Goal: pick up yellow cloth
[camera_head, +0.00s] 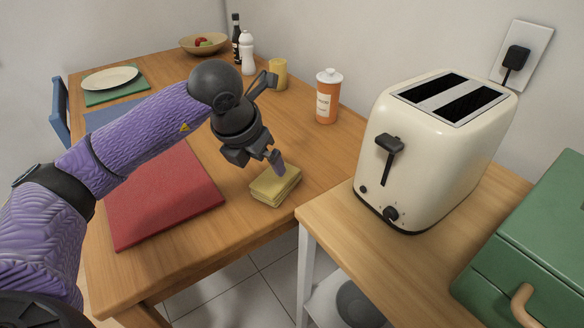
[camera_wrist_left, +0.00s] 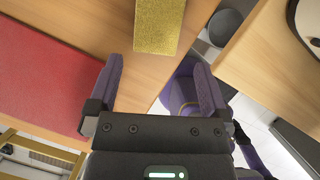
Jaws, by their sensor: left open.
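The yellow cloth (camera_head: 275,187) lies folded on the wooden table near its front right edge, beside the red mat. My left gripper (camera_head: 262,160) is just above and behind it in the head view, pointing down. In the left wrist view the cloth (camera_wrist_left: 158,27) shows at the top middle, beyond the fingertips. The two fingers of my left gripper (camera_wrist_left: 157,83) are spread apart with nothing between them. The gripper appears apart from the cloth, though the exact gap is hard to tell. My right gripper is not in view.
A red mat (camera_head: 165,196) lies left of the cloth. An orange-labelled jar (camera_head: 327,97) and a yellow cup (camera_head: 278,73) stand farther back. A cream toaster (camera_head: 432,145) stands on the counter at right, near a green box (camera_head: 540,245). A gap separates table and counter.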

